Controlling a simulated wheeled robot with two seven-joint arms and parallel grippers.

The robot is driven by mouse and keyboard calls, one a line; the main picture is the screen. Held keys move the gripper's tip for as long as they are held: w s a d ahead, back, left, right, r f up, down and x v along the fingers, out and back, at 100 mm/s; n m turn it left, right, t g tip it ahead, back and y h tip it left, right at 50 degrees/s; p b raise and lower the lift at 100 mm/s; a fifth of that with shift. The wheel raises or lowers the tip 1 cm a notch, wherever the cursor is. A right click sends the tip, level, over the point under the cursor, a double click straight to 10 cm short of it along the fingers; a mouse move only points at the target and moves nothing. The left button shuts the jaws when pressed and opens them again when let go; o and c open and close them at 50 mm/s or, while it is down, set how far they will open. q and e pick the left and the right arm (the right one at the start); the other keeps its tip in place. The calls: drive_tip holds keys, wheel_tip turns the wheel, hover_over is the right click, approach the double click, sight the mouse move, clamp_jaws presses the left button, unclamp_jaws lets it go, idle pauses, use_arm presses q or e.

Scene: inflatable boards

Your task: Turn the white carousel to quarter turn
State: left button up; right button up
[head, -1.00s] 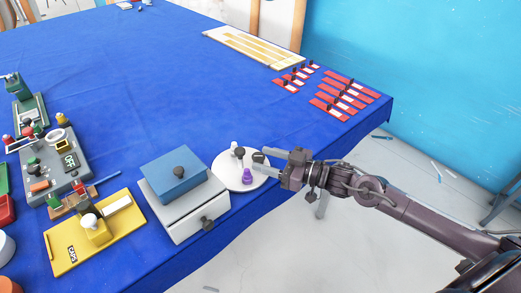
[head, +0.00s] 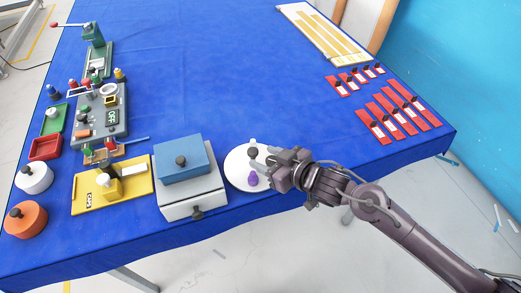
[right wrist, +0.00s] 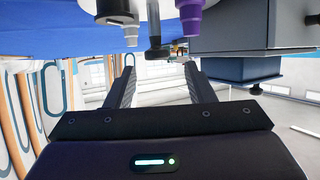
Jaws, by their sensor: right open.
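The white carousel (head: 235,172) is a round disc near the table's front edge, right of the grey and blue drawer box. It bears a purple peg (head: 253,179), a dark knob (head: 252,153) and a small white peg (head: 252,141). My right gripper (head: 258,161) reaches over its right side from the right, hiding part of it. In the right wrist view its jaws (right wrist: 158,72) are open, with a dark post (right wrist: 154,28) ahead between them, apart or touching I cannot tell. The purple peg (right wrist: 190,18) shows beside it. My left gripper is not in view.
The drawer box (head: 192,183) stands just left of the carousel, close to it. A yellow board (head: 137,185) lies further left. Red blocks (head: 390,118) lie at the right edge. The middle of the blue table is clear.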

sight(256, 153)
drive_tip(key=x, duration=0.2)
drive_tip(key=shift+w+f, duration=0.1)
drive_tip(key=shift+w, duration=0.25)
drive_tip(key=shift+w+a+f, duration=0.15)
drive_tip(key=shift+w+f, duration=0.05)
drive_tip(key=shift+w, duration=0.05)
drive_tip(key=shift+w+a+f, duration=0.1)
drive_tip(key=shift+a, duration=0.1)
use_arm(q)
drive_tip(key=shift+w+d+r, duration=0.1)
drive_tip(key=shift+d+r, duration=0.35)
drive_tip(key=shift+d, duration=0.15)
use_arm(e)
clamp_jaws()
